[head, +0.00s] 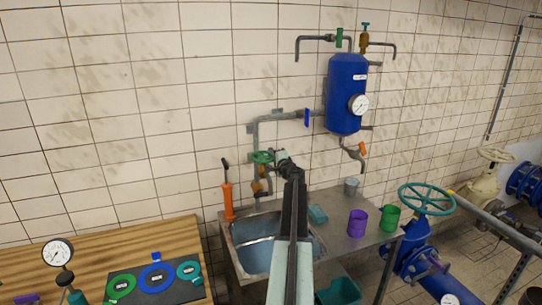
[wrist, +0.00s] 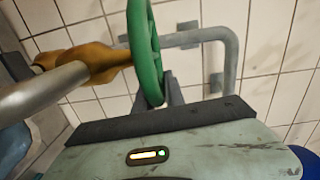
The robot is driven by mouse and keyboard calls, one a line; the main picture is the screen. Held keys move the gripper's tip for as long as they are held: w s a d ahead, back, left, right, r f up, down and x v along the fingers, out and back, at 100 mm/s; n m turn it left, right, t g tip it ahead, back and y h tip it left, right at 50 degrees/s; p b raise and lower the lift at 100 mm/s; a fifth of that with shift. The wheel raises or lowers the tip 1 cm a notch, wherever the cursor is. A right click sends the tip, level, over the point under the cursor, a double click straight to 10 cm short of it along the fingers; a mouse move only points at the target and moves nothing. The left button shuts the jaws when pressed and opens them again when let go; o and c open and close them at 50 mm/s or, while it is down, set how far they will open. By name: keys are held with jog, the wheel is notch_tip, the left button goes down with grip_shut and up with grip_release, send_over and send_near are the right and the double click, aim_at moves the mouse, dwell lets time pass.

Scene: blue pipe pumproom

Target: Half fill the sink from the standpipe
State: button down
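The sink (head: 236,268) is a steel basin in the bench, with a bluish surface inside that looks like water; its level is hard to judge behind my arm. The standpipe (head: 256,135) rises along the wall behind it, with a brass valve and a green handwheel (head: 262,157). The wrist view shows the green handwheel (wrist: 146,50) edge-on, the brass valve body (wrist: 97,62) and a grey pipe (wrist: 40,92). My gripper (head: 283,158) is just right of the handwheel. In the wrist view its dark end reaches the wheel's lower rim; contact and finger opening are unclear.
An orange pump-like tool (head: 228,198) stands left of the sink. A blue sponge (head: 317,214), purple mug (head: 357,223), green mug (head: 390,218) and grey cup (head: 351,186) are on the bench at right. A blue tank (head: 346,90) hangs above. A wooden table (head: 60,272) is at left.

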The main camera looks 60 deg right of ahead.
jog(key=shift+w+d+n+t+y, duration=0.25)
jog(key=shift+n+t+y, duration=0.15)
jog(key=shift+n+y, duration=0.25)
jog(key=shift+w+d+n+t+y, duration=0.1)
jog(key=shift+w+n+t+y, duration=0.1)
jog(key=shift+n+t+y, duration=0.35)
jog(key=y, duration=0.1)
jog(key=n+y, duration=0.1)
jog(key=shift+w+a+n+t+y, duration=0.1)
jog(key=shift+w+n+t+y, duration=0.2)
jog(key=shift+w+t+y, duration=0.1)
jog(key=shift+a+f+y, duration=0.1)
jog(key=shift+a+y, duration=0.1)
jog(key=shift+y, duration=0.2)
jog(key=c, duration=1.5)
grip_release()
jog(key=shift+o, duration=0.2)
jog(key=v, duration=0.7)
jog(key=shift+s, duration=0.4)
